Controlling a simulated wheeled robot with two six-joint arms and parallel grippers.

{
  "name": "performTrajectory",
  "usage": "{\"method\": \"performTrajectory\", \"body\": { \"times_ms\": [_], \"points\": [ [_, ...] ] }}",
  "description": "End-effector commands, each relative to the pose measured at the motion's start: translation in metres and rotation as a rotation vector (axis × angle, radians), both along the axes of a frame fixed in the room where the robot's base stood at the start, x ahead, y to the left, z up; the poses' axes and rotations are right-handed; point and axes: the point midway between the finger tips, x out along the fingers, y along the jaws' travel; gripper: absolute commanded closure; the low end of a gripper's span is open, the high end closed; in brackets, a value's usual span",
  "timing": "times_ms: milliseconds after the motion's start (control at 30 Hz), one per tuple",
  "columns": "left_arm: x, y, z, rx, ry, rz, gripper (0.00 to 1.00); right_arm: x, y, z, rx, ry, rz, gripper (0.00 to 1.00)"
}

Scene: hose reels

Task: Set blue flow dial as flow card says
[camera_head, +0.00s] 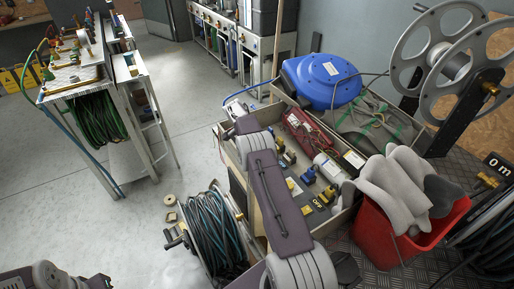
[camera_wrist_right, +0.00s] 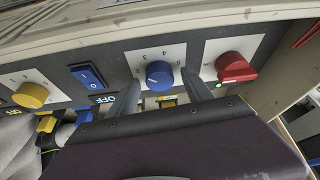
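The blue flow dial (camera_wrist_right: 159,75) is a round knob on a white plate with printed numbers in the right wrist view. Which number it points to is too small to tell. My right gripper (camera_wrist_right: 160,82) is open, with one finger on each side of the blue dial; contact is not clear. In the head view my right arm crosses the middle and its fingertips are hidden.
A red knob (camera_wrist_right: 236,68) with a lit green lamp sits right of the dial. A blue rocker switch (camera_wrist_right: 89,77) and a yellow knob (camera_wrist_right: 31,95) sit left. A red bucket (camera_head: 400,246) with grey items, a blue hose reel (camera_head: 318,80) and a floor reel (camera_head: 213,232) crowd the bench.

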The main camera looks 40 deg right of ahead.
Motion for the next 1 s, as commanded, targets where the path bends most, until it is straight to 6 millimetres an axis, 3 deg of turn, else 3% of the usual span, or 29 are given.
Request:
{"method": "performTrajectory", "body": {
  "times_ms": [167,500,900,1000],
  "points": [
    [0.000,0.000,0.000,0.000,0.000,0.000,0.64,0.001,0.005,0.013,-0.001,-0.003,0.001,0.41],
    [0.000,0.000,0.004,0.000,0.000,0.000,0.64,0.001,0.031,0.076,0.000,-0.002,0.001,0.41],
    [0.000,0.000,0.004,0.000,0.000,0.000,0.64,0.001,0.036,0.085,0.000,-0.001,0.002,0.41],
    [0.000,0.000,0.005,0.000,0.000,0.000,0.64,0.004,0.052,0.104,0.005,-0.015,0.041,0.41]
  ]
}}
